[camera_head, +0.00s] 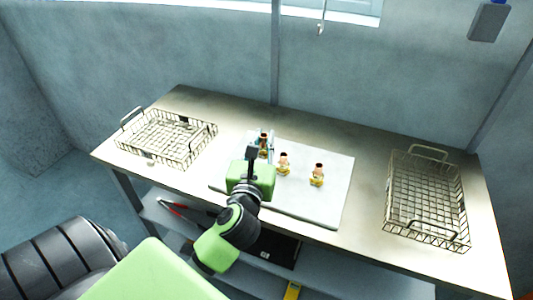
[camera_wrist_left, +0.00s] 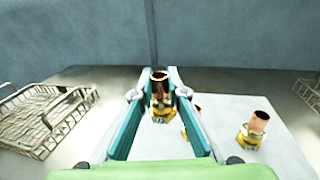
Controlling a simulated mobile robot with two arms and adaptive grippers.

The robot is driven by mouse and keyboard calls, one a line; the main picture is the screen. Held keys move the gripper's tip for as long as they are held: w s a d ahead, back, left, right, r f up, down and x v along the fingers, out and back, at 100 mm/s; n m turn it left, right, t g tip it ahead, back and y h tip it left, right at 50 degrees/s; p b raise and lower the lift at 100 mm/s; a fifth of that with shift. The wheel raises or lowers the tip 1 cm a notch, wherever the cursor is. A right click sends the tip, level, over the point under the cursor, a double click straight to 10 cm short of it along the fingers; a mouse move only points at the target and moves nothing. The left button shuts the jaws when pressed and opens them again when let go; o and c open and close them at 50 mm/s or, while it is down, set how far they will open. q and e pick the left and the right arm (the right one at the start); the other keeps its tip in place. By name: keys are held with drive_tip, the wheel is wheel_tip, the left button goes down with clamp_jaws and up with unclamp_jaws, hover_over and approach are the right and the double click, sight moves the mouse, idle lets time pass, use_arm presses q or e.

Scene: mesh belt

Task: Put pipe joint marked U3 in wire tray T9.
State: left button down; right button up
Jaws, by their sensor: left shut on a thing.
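My left gripper (camera_head: 264,150) is over the left part of the white mat, shut on a pipe joint (camera_head: 265,135) with a copper top. In the left wrist view the held pipe joint (camera_wrist_left: 160,103) stands upright between the fingertips (camera_wrist_left: 160,92). Two other brass and copper pipe joints stand on the mat, a middle one (camera_head: 284,163) and a right one (camera_head: 317,175). No U3 mark is readable on any joint. One wire tray (camera_head: 168,137) is at the left of the table and another wire tray (camera_head: 427,199) at the right. No T9 label is readable. My right gripper is not in view.
The white mat (camera_head: 325,207) lies mid-table, with bare table (camera_head: 370,175) between it and the right tray. A wall (camera_head: 190,55) stands behind the table. A shelf with tools (camera_head: 172,207) is below. A small pale object (camera_head: 150,161) is by the left tray's front edge.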

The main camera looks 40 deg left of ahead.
sight(266, 152)
use_arm(q)
drive_tip(key=w+f, duration=0.1)
drive_tip(key=w+a+f, duration=0.1)
drive_tip(key=f, duration=0.1)
drive_tip(key=shift+w+a+f, duration=0.15)
drive_tip(key=shift+w+f, duration=0.1)
drive_tip(key=shift+w, duration=0.05)
drive_tip(key=shift+f+b, duration=0.5)
drive_tip(key=shift+f, duration=1.1)
drive_tip(key=c, duration=2.4)
unclamp_jaws()
drive_tip(key=shift+f, duration=0.2)
drive_tip(key=shift+o, duration=0.6)
